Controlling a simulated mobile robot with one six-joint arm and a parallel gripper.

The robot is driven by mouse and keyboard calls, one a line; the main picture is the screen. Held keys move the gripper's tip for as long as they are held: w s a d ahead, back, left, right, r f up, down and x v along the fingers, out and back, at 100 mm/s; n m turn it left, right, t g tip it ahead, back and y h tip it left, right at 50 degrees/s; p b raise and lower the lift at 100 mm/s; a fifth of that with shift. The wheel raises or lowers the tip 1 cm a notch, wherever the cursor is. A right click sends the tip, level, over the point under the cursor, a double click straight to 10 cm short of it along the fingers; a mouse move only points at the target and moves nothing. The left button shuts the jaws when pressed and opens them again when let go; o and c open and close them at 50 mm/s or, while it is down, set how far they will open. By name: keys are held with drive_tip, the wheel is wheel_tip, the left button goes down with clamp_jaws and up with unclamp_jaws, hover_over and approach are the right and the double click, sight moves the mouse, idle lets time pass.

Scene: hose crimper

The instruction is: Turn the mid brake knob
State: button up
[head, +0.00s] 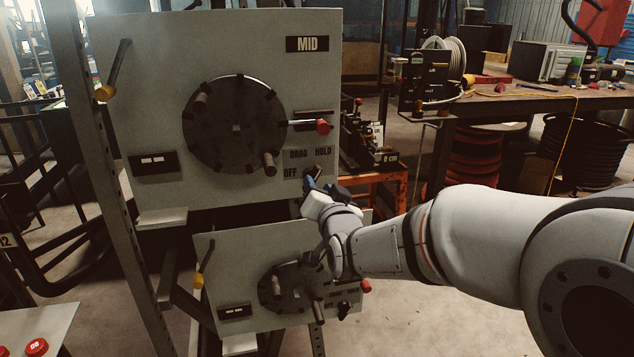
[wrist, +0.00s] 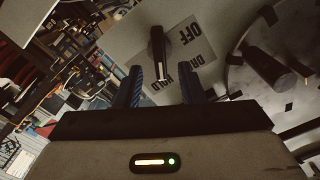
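The mid brake knob is a black knob (head: 314,172) at the lower right of the grey MID panel (head: 150,60), beside the labels OFF, DRAG and HOLD. In the wrist view the knob (wrist: 157,45) shows with a white line whose end lies near the HOLD label. My gripper (head: 312,185) is just below and in front of the knob in the head view and partly covers it. In the wrist view my gripper (wrist: 160,72) has its two blue fingers apart, with the knob ahead of the gap. Contact cannot be told.
A dark disc (head: 234,135) with handles fills the panel's middle, and a red-tipped lever (head: 322,126) sticks out above the labels. A similar lower panel (head: 217,255) with its own knob (head: 343,310) stands below. A workbench (head: 520,105) stands at the right.

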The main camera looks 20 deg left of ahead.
drive_tip(key=v, duration=0.3)
drive_tip(key=shift+s+d, duration=0.2)
drive_tip(key=shift+s, duration=0.05)
drive_tip(key=s+d+r+g+h+p, duration=0.1)
drive_tip(key=s+d+g+h+p, duration=0.15)
drive_tip(key=d, duration=0.35)
drive_tip(key=s+d+g+h+p, duration=0.1)
drive_tip(key=d+h+p, duration=0.1)
drive_tip(key=d+p, duration=0.35)
drive_tip(key=s+d+r+g+h+p, duration=0.1)
drive_tip(key=d+g+h+p, duration=0.1)
drive_tip(key=d, duration=0.6)
drive_tip(key=s+d+r+g+h+p, duration=0.1)
drive_tip(key=s+d+g+p, duration=0.2)
drive_tip(key=s+d, duration=0.3)
drive_tip(key=s+d+r+g+h+p, duration=0.1)
drive_tip(key=s+d+g+p, duration=0.2)
drive_tip(key=s+d, duration=0.3)
drive_tip(key=s+g, duration=0.1)
drive_tip(key=s, duration=0.3)
drive_tip(key=shift+s+d+h, duration=0.2)
drive_tip(key=shift+s+h, duration=0.15)
drive_tip(key=shift+s, duration=0.05)
